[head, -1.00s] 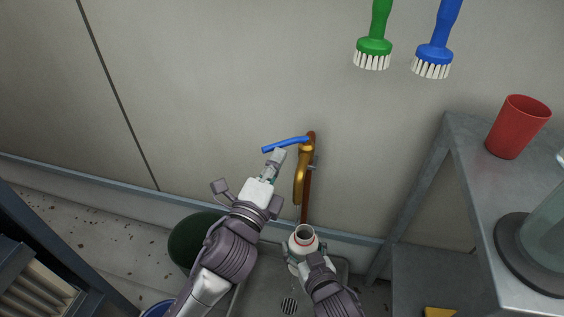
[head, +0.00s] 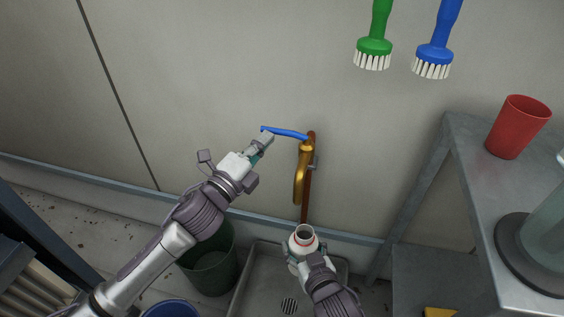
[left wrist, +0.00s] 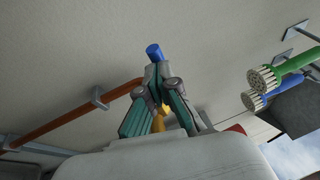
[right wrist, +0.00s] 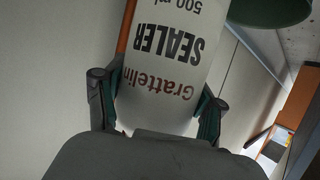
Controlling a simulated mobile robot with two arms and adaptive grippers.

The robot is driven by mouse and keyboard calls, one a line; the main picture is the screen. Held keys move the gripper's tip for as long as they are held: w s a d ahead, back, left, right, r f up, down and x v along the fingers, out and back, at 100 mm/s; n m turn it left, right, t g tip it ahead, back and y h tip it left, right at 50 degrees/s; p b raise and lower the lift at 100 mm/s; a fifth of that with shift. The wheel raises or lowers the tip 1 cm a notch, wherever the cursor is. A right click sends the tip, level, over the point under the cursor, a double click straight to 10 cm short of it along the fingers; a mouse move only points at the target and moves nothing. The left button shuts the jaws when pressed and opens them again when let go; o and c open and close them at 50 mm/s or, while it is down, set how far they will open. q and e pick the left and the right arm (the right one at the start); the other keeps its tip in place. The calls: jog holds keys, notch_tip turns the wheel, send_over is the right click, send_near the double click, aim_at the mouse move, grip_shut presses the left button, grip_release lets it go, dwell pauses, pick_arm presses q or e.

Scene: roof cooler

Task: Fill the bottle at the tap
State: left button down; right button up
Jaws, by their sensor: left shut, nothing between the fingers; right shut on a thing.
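The brass tap (head: 300,178) is on the wall, with a blue lever (head: 288,133) pointing left. My left gripper (head: 266,138) is shut and empty, its tips at the lever's free end; the blue end (left wrist: 154,51) shows just beyond the fingers (left wrist: 156,72) in the left wrist view. The white bottle (head: 303,243) is upright and open below the spout. My right gripper (right wrist: 155,108) is shut around the bottle (right wrist: 165,50), whose label reads "SEALER" in the right wrist view. I cannot make out a water stream or the level inside.
A grey sink basin (head: 262,262) with a drain lies below the bottle. A dark green bucket (head: 212,270) and a blue bucket (head: 172,310) stand to its left. A metal shelf (head: 470,170) with a red cup (head: 518,127) is at right. Brushes (head: 374,48) hang above.

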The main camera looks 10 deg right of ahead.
pick_arm(q)
jog(key=shift+w+a+r, duration=0.1)
jog(key=shift+w, duration=0.05)
pick_arm(e)
jog(key=shift+r, duration=0.1)
dwell(0.3)
pick_arm(q)
jog(key=w+a+v, duration=0.2)
jog(key=v, duration=1)
jog(key=shift+s+a+f, duration=0.25)
jog(key=shift+s+a, duration=0.05)
